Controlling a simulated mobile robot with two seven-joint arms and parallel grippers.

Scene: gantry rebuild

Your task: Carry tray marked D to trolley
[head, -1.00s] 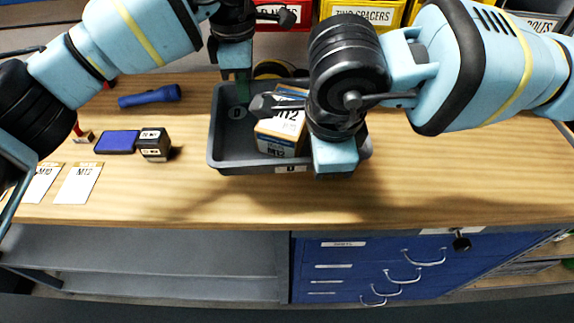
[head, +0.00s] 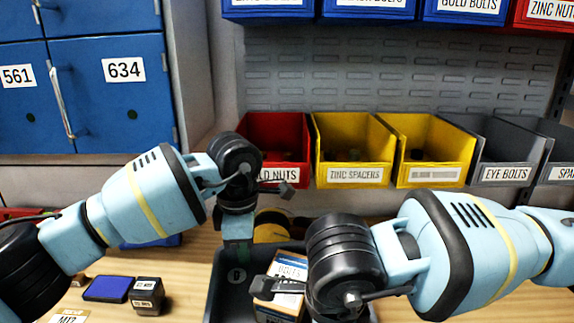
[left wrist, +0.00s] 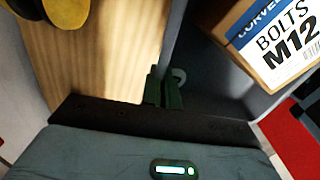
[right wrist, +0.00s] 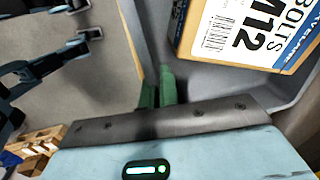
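The grey tray marked D (head: 219,287) is on the wooden bench at the bottom of the head view, its near part cut off by the frame. A box of M12 bolts (head: 286,272) lies in it. My left gripper (head: 238,247) is at the tray's left far side. In the left wrist view its green fingers (left wrist: 163,90) are closed on the tray wall. My right gripper is at the near side; its fingertips are hidden in the head view. In the right wrist view its fingers (right wrist: 158,88) are closed on the opposite wall. I cannot make out a trolley.
A blue ink pad (head: 108,289) and a small dark block (head: 147,295) lie left of the tray. A yellow roll (head: 270,223) sits behind it. Red, yellow and grey bins (head: 352,150) line the back. Blue lockers (head: 110,95) stand at back left.

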